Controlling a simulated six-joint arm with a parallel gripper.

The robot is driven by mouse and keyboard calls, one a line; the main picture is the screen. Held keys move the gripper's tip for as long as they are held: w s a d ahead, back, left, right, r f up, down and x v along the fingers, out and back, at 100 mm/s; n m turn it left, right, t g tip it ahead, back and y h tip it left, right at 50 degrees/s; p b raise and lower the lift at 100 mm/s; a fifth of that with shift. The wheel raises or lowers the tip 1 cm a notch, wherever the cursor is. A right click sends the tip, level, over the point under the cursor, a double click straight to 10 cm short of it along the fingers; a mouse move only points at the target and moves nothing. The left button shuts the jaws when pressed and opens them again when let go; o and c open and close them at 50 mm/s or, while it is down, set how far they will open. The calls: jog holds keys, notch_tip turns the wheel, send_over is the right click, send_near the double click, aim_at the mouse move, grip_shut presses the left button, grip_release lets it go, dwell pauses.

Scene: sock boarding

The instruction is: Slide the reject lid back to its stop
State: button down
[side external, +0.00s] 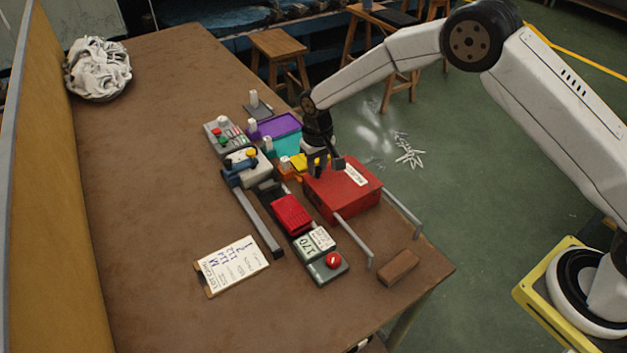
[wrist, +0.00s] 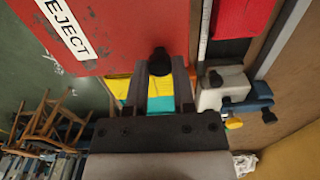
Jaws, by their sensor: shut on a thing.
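The red reject lid (side external: 345,185) has a white label and sits at the right part of the bench, beside two grey rails. It fills the upper left of the wrist view (wrist: 125,30), where the label reads "EJECT". A black knob (wrist: 160,60) stands at the lid's near edge in the wrist view. My gripper (side external: 326,164) is at the lid's back-left edge, pointing down. In the wrist view its two fingers (wrist: 160,75) are on either side of the black knob, shut on it. What lies beneath the lid is hidden.
Grey rails (side external: 354,241) run past the lid toward the front, near a brown block (side external: 398,267). Yellow, teal and purple bins (side external: 275,126) stand behind. A red block (side external: 291,215), a red-button box (side external: 327,267) and a clipboard (side external: 231,264) lie left. The bench's left side is mostly clear.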

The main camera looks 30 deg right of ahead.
jog(key=shift+w, duration=0.3)
jog(key=shift+c, duration=2.2)
grip_release()
jog(key=shift+r, duration=0.15)
jog(key=shift+r, duration=3.75)
jog(key=shift+s+d, duration=0.1)
jog(key=shift+s, duration=0.05)
